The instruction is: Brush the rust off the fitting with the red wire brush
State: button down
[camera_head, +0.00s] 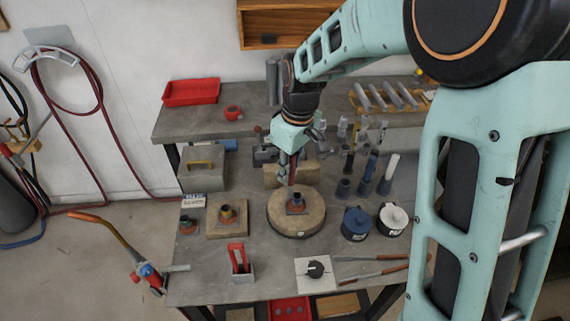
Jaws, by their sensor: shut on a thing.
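My gripper (290,161) points down over the round wooden block (277,221) near the middle of the bench. It is shut on a slim, dark reddish upright thing, which I take to be the red wire brush (293,172); the fingers hide much of it. Its lower end is right at a small dark fitting (296,204) with a square base on the round block. I cannot tell whether they touch. Another fitting (227,214), with an orange-brown top, sits on a square wooden block to the left. Rust is too small to make out.
A red-framed holder (238,258) stands at the front. Blue (356,223) and white-topped (392,218) pots stand right of the round block, with upright tubes behind. A white plate (316,273) and long-handled tongs (372,274) lie at the front right. Grey bench (200,275) shows bare at front left.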

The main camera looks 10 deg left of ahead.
jog(key=shift+f+b, duration=2.25)
jog(key=shift+f, duration=1.05)
jog(key=shift+f+b, duration=0.35)
jog(key=shift+f, duration=0.1)
jog(key=shift+w, duration=0.1)
jog(key=shift+w+a+p, duration=0.15)
jog(key=shift+w, duration=0.4)
jog(key=shift+w+a+p, duration=0.15)
jog(key=shift+w, duration=0.4)
jog(key=shift+w+r, duration=0.1)
